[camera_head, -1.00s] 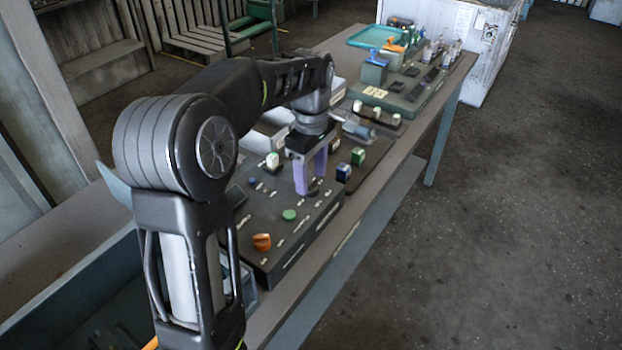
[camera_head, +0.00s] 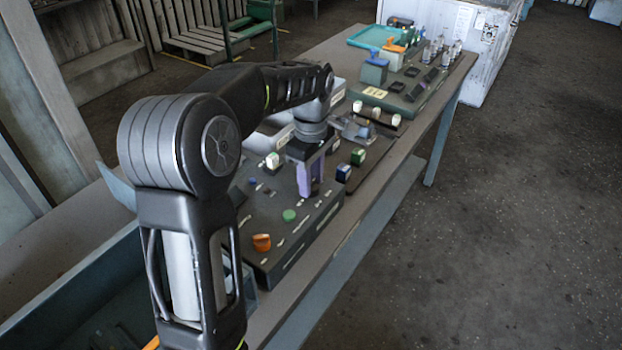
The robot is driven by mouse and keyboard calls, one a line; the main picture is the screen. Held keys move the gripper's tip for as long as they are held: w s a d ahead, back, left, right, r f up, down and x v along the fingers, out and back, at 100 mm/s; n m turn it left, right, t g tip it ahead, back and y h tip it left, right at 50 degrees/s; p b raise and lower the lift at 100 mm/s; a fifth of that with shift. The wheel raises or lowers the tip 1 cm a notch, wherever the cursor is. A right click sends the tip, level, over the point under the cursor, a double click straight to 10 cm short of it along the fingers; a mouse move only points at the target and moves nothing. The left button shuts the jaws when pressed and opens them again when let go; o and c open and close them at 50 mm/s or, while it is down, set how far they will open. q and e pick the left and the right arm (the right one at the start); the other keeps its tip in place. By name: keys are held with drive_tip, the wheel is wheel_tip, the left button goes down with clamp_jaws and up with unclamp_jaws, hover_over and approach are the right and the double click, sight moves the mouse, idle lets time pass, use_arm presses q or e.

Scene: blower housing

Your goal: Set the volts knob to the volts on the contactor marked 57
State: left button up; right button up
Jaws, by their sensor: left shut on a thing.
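My left gripper (camera_head: 310,188) comes down on the dark control box (camera_head: 290,243) with its purple fingers near the box's far right part. It is shut on a small knob there; the fingers hide the knob, and its pointer and scale cannot be read. An orange knob (camera_head: 261,242) and a green button (camera_head: 289,215) show on the same box. Small blocks that may be contactors stand beyond it: a blue and white one (camera_head: 343,173), a green one (camera_head: 358,157) and a white and green one (camera_head: 272,161). No number 57 is readable. My right gripper is out of view.
A second dark panel (camera_head: 410,98) with blue and orange-topped parts stands farther along the bench. A teal tray (camera_head: 371,37) lies behind it. A white cabinet (camera_head: 486,50) stands at the bench's far end. The floor to the right is clear.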

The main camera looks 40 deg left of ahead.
use_arm(q)
clamp_jaws()
drive_tip(key=shift+m, duration=0.4)
drive_tip(key=m, duration=0.4)
drive_tip(key=shift+p, duration=0.4)
drive_tip(key=m, duration=0.6)
drive_tip(key=shift+m, duration=0.4)
drive_tip(key=m, duration=0.6)
drive_tip(key=shift+p, duration=0.4)
drive_tip(key=m, duration=0.6)
